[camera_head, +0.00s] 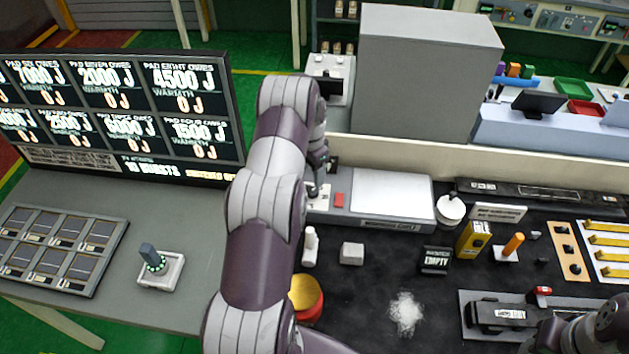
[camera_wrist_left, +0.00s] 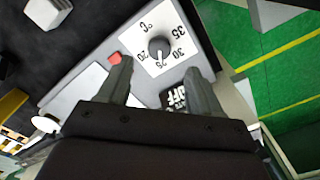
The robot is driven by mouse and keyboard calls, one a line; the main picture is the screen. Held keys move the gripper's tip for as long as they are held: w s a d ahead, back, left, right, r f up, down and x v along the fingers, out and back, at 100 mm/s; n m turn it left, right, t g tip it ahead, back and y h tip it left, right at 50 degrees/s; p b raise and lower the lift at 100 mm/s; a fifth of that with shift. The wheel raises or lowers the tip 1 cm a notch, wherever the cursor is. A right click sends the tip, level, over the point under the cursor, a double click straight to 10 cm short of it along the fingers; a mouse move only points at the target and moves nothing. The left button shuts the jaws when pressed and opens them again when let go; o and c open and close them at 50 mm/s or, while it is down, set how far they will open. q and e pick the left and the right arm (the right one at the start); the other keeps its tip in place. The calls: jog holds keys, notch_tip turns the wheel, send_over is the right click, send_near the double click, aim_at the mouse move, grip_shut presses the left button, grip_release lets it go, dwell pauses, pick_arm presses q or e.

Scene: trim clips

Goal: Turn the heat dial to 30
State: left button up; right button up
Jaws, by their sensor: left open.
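I see no contact with the knob. In the head view the left gripper (camera_head: 320,172) is over the dial's end of the warming plate unit (camera_head: 390,195), and my arm hides part of it. A dark part of my right arm (camera_head: 595,330) shows at the lower right; its jaws are not clear.
A red square (camera_head: 339,200) sits beside the dial plate. A large grey box (camera_head: 425,75) stands behind the unit. A white bottle (camera_head: 310,245), a white block (camera_head: 351,253) and a red-yellow round container (camera_head: 306,297) stand on the dark counter. A display board (camera_head: 120,115) stands left.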

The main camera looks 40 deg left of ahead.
aim_at(312, 191)
pick_arm(q)
jog(key=f, duration=0.2)
jog(key=f+p, duration=0.1)
jog(key=f, duration=0.2)
jog(key=f+p, duration=0.1)
jog(key=f, duration=0.1)
jog(key=shift+w+f, duration=0.3)
jog(key=shift+f, duration=0.1)
jog(key=shift+s+f, duration=0.1)
jog(key=shift+s, duration=0.2)
jog(key=shift+w, duration=0.1)
jog(key=c, duration=1.1)
